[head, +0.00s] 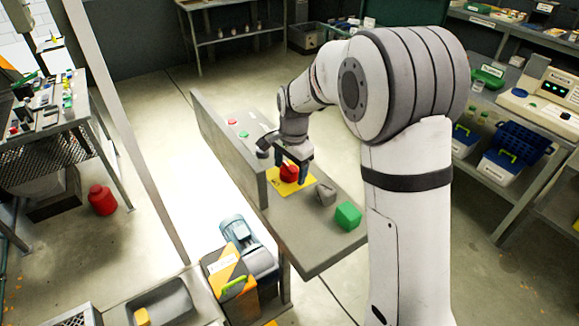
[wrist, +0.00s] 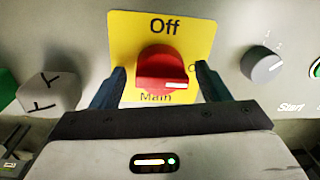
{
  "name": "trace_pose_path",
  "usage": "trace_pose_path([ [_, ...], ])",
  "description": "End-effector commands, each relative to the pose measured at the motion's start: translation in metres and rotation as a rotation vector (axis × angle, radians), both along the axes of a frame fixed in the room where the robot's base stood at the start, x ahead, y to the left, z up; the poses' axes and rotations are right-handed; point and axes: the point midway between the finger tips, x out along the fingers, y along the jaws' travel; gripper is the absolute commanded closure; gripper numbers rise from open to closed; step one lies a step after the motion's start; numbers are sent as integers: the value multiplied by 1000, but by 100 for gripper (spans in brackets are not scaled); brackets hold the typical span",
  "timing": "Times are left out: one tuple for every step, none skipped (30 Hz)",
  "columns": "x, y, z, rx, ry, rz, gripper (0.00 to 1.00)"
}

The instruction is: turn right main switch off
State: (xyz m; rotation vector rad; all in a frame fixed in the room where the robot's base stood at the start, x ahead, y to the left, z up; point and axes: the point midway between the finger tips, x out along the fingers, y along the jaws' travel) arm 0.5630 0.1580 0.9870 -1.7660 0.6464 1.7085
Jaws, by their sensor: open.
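The main switch (wrist: 163,73) is a red knob on a yellow plate (wrist: 127,30) marked "Off" above and "Main" below. Its white mark points right, away from "Off". In the head view the red knob (head: 289,173) stands on its yellow plate (head: 284,189) on the grey console (head: 290,228). My gripper (wrist: 161,78) is open, with one dark finger on each side of the knob. Small gaps show between fingers and knob; whether the fingers reach down around it, I cannot tell. In the head view my gripper (head: 292,166) is over the knob, partly hiding it.
A grey rotary knob (wrist: 262,65) and a "Start" label (wrist: 291,106) are right of the plate; a pale six-sided knob (wrist: 48,91) is left. On the console, a green block (head: 348,216) stands to the right. Orange-and-black machinery (head: 228,268) is below the console's front.

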Motion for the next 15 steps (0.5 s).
trace_pose_path([
  [0,0,0,0,0,0,31],
  [0,0,0,0,0,0,31],
  [0,0,0,0,0,0,34],
  [0,0,0,0,0,1,36],
  [0,0,0,0,0,1,39],
  [0,0,0,0,0,1,42],
  [0,0,0,0,0,1,45],
  [0,0,0,0,0,1,47],
  [0,0,0,0,0,1,50],
  [0,0,0,0,0,1,53],
  [0,0,1,0,0,1,55],
  [0,0,0,0,0,1,58],
  [0,0,0,0,0,1,61],
  [0,0,0,0,0,1,63],
  [0,0,0,-1,1,1,67],
])
